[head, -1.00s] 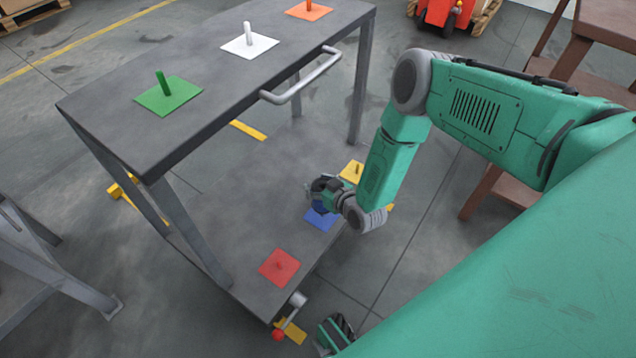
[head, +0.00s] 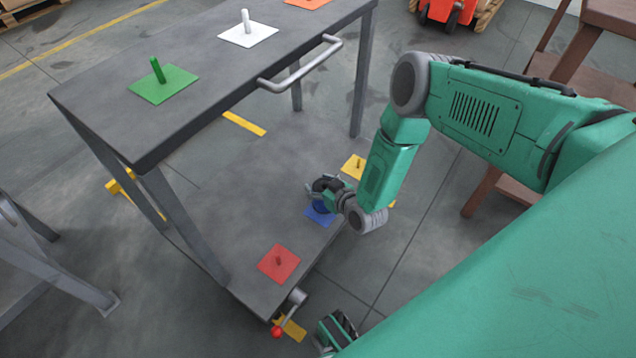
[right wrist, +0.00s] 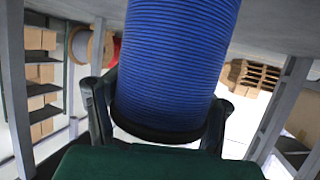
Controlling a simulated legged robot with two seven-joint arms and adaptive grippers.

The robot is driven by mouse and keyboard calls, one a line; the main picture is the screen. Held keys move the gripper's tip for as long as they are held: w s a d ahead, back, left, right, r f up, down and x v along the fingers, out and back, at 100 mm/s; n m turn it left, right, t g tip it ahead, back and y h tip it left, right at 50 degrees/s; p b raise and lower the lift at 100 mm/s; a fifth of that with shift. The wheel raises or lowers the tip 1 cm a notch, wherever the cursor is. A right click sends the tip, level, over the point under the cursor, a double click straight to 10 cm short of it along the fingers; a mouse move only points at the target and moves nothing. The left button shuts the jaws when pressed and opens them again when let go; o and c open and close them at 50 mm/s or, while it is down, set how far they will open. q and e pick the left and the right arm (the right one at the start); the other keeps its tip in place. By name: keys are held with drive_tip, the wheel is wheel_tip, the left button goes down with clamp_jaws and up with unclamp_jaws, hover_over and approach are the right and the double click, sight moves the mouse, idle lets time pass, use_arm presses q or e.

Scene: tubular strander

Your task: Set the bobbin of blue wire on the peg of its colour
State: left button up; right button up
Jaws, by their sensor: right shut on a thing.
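My right gripper (head: 325,190) is shut on the bobbin of blue wire (right wrist: 178,65). In the right wrist view the bobbin's blue windings fill the upper middle, with a finger on each side near its dark flange. In the head view the gripper is over the blue plate (head: 319,219) on the trolley's lower shelf and largely hides the bobbin. The blue peg is hidden, so I cannot tell whether the bobbin is around it or above it. My left gripper is not clearly in view.
The lower shelf (head: 215,210) also bears a red plate (head: 279,263) and a yellow plate (head: 354,166) with pegs. Above it, the top shelf (head: 205,65) has green, white and orange plates, a handle (head: 300,65) and a leg (head: 185,225).

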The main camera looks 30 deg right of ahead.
drive_tip(key=shift+f+b, duration=0.5)
drive_tip(key=shift+f, duration=0.15)
drive_tip(key=shift+d+f, duration=0.1)
drive_tip(key=shift+f, duration=0.2)
drive_tip(key=shift+f, duration=0.4)
drive_tip(key=o, duration=1.8)
drive_tip(key=shift+c, duration=0.2)
